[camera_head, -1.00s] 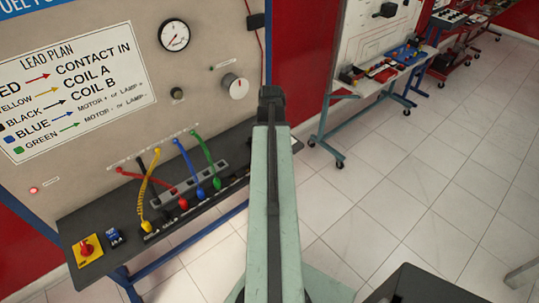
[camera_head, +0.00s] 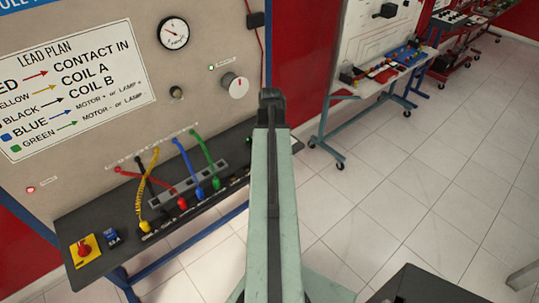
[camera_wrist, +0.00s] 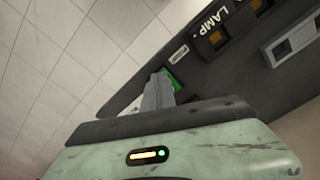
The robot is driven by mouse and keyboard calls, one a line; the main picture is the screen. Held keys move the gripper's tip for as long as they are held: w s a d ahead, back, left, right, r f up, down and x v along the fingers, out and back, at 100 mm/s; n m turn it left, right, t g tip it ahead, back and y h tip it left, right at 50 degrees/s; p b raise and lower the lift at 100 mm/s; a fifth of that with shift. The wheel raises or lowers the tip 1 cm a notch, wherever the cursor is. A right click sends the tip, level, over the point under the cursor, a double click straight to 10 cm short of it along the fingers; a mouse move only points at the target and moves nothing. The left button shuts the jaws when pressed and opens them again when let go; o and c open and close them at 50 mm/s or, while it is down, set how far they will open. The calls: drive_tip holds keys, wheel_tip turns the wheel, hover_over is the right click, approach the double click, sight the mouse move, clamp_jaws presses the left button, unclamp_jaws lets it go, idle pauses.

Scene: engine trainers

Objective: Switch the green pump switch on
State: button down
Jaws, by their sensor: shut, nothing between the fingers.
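The green pump switch (camera_wrist: 174,83) shows in the wrist view as a small green patch on the dark panel shelf, beside a small white label. My gripper (camera_wrist: 159,76) is shut and empty, with its tips right at the switch and covering part of it. I cannot tell whether they touch, nor the switch's position. In the head view my arm (camera_head: 272,200) reaches toward the shelf's right end and hides the gripper. A small lamp (camera_head: 211,68) on the upright board is lit.
Colored leads, including a yellow one (camera_head: 145,195), plug into the black shelf (camera_head: 85,205). A red knob on a yellow plate (camera_head: 83,251) is at its left end. A gauge (camera_head: 173,33) and a grey dial (camera_head: 235,86) are on the board.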

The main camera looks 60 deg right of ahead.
wheel_tip(320, 180, up, 7)
drive_tip(key=p, duration=0.7)
drive_tip(key=shift+w, duration=0.1)
